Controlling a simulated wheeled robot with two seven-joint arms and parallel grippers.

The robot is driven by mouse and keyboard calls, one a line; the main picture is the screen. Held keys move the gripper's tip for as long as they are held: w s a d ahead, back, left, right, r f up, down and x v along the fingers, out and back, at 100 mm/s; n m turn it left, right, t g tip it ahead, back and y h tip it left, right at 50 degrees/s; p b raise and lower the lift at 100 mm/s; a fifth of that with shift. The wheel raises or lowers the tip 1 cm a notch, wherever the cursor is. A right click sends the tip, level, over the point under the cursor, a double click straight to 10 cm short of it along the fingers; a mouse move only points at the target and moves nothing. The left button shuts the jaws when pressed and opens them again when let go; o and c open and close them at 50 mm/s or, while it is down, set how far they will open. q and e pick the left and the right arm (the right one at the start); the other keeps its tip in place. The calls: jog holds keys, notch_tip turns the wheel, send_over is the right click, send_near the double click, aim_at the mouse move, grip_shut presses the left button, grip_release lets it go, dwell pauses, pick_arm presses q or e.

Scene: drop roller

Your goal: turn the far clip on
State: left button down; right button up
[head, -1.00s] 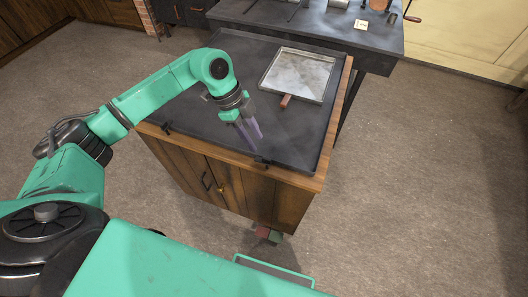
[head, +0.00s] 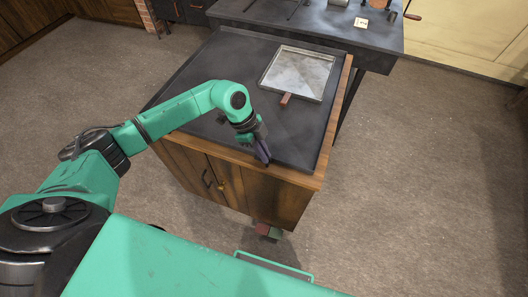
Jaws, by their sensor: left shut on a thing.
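My left gripper (head: 263,154) points down at the front edge of the cabinet's dark top. It is shut on the far clip (head: 267,163), the small dark one toward the right of that edge. The fingers hide most of the clip, so I cannot tell which way it is turned. The other clip, toward the left of the same edge, is hidden behind my left forearm. My right gripper is not in view.
The wooden cabinet (head: 262,192) carries a dark top (head: 200,75). A metal tray (head: 298,72) with a reddish handle (head: 286,99) lies at its back right. A dark workbench (head: 300,32) stands behind. Open floor lies to the right.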

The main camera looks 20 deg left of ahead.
pick_arm(q)
jog(key=shift+m, duration=0.3)
jog(key=m, duration=0.1)
jog(key=m+g+b, duration=0.1)
jog(key=m, duration=0.1)
jog(key=m+b, duration=0.1)
jog(key=shift+w+d+g, duration=0.1)
jog(key=shift+w+g, duration=0.2)
jog(key=shift+g, duration=0.1)
jog(key=m+b, duration=0.1)
jog(key=m, duration=0.1)
jog(key=m+g+y+b, duration=0.1)
jog(key=m, duration=0.2)
jog(key=shift+w+d+y, duration=0.15)
jog(key=shift+y, duration=0.15)
jog(key=m+b, duration=0.1)
jog(key=m, duration=0.1)
jog(key=m+g+y+b, duration=0.1)
jog(key=m, duration=0.1)
jog(key=shift+w+d+y+b, duration=0.1)
jog(key=shift+d+y+b, duration=0.1)
jog(key=shift+y+b, duration=0.15)
jog(key=shift+d+r+m+y+b, duration=0.1)
jog(key=shift+m+y+b, duration=0.3)
jog(key=shift+m, duration=0.65)
jog(key=shift+d+m+y+b, duration=0.1)
jog(key=shift+m+y+b, duration=0.25)
jog(key=shift+m, duration=0.7)
jog(key=c, duration=1)
grip_release()
